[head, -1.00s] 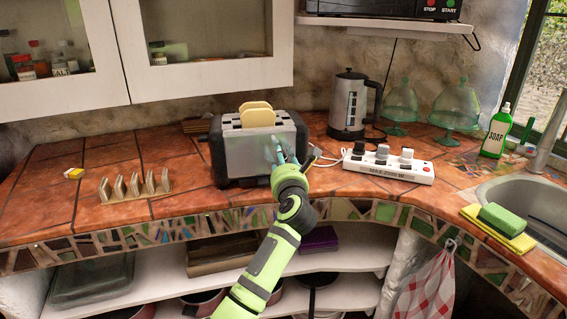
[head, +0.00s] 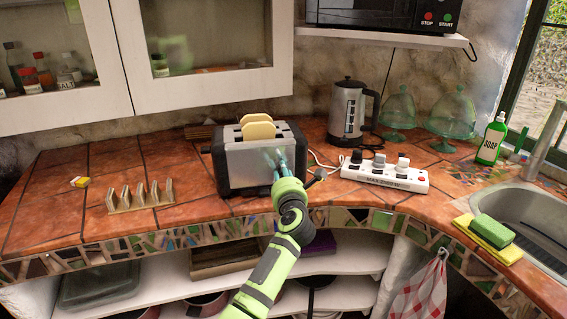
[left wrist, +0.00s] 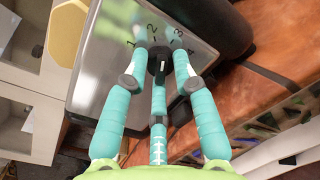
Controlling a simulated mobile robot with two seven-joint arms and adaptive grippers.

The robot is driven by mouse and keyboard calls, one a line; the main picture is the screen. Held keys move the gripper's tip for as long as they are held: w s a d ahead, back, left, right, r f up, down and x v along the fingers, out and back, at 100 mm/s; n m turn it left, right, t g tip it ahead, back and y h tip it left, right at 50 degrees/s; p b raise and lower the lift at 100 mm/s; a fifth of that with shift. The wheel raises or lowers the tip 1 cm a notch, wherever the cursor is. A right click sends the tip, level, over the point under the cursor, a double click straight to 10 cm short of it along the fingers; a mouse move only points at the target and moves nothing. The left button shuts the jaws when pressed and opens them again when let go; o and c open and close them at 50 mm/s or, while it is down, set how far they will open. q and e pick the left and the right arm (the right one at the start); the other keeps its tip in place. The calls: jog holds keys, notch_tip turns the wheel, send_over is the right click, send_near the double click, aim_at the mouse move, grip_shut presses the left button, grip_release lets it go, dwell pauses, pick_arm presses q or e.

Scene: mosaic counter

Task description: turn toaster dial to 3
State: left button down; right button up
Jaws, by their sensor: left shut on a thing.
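The silver and black toaster (head: 238,165) stands on the tiled counter with two slices of toast (head: 258,127) in its top. In the left wrist view, its black dial (left wrist: 160,65) sits on the metal face, with printed numbers 1 to 4 in an arc above it. A small white mark shows on the dial, but I cannot tell which number it points to. My left gripper (head: 277,160) is at the toaster's front, right of its middle. Its teal fingers (left wrist: 159,68) are shut around the dial. My right gripper is not in view.
A white power strip (head: 410,182) with plugs lies right of the toaster, and a kettle (head: 346,118) stands behind it. The sink (head: 540,215) is at the far right.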

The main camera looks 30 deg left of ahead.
pick_arm(q)
jog(key=shift+m+g+p, duration=0.3)
jog(key=shift+m+p, duration=2.2)
jog(key=shift+p, duration=0.6)
jog(key=shift+f, duration=0.1)
jog(key=c, duration=1)
grip_release()
jog(key=v, duration=1.2)
